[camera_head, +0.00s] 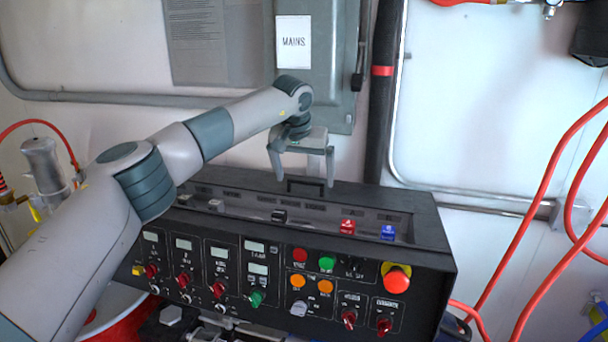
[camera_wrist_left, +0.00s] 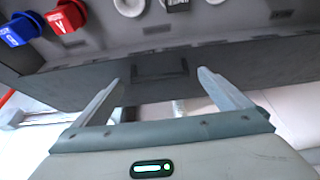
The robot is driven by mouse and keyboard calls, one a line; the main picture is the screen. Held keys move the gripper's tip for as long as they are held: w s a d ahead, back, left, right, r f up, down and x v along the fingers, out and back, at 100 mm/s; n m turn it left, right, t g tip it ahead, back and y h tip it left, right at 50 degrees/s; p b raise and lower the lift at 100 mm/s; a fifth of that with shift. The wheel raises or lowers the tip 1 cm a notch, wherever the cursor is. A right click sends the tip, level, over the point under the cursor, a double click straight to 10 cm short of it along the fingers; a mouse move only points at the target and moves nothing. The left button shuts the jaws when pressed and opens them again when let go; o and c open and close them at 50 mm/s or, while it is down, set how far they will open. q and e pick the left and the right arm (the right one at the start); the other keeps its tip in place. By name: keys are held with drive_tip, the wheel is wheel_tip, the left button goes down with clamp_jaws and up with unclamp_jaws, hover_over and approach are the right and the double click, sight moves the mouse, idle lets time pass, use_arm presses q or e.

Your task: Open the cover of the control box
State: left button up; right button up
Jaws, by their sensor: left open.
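The black control box (camera_head: 415,262) stands below the wall, its front covered with knobs, buttons and displays. A dark handle (camera_head: 306,188) rises from the rear of its top; it also shows in the left wrist view (camera_wrist_left: 160,72). I cannot make out the cover's edges or how far it is open. My left gripper (camera_head: 303,173) is open and empty, just above and behind the handle, fingers pointing down. In the left wrist view its fingertips (camera_wrist_left: 160,78) lie to either side of the handle, with no visible contact. My right gripper is out of view.
Red (camera_head: 347,227) and blue (camera_head: 388,232) switches stand on the box's top. A grey MAINS cabinet (camera_head: 318,75) and a black vertical pipe (camera_head: 381,110) are behind. Red hoses (camera_head: 546,190) hang at the right. White wall lies behind the box.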

use_arm(q)
drive_tip(key=shift+r, duration=0.1)
drive_tip(key=shift+s+r+b, duration=0.25)
drive_tip(key=shift+r+b, duration=0.3)
drive_tip(key=shift+r, duration=0.05)
drive_tip(key=b+v, duration=0.5)
drive_tip(key=v, duration=1.1)
drive_tip(key=shift+w+a, duration=0.1)
drive_tip(key=shift+f, duration=0.1)
